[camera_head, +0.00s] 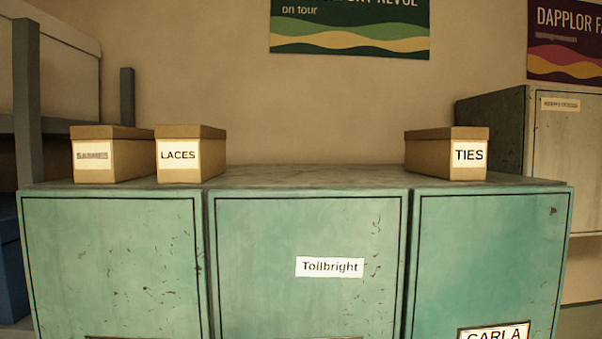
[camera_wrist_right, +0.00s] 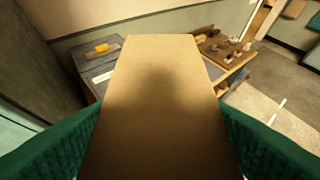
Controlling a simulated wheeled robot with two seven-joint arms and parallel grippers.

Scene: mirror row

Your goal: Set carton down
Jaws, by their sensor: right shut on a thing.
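My right gripper (camera_wrist_right: 160,108) has green fingers on both sides of a plain brown carton (camera_wrist_right: 158,65) and is shut on it. The carton fills the middle of the right wrist view; no label shows on the face I see. The held carton and my right gripper are outside the head view. In the head view, three lidded cartons stand on the green cabinet row's top (camera_head: 310,178): one with a blurred label (camera_head: 112,132) at left, LACES (camera_head: 190,134) beside it, and TIES (camera_head: 430,135) at right. My left gripper is not in view.
A wide bare stretch of cabinet top lies between LACES and TIES. The cabinet doors carry a Tollbright label (camera_head: 329,267) and a CARLA label (camera_head: 494,333). A grey cabinet (camera_head: 490,125) stands at right. The wrist view shows a cluttered wooden table (camera_wrist_right: 215,50) and a yellow object (camera_wrist_right: 101,48).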

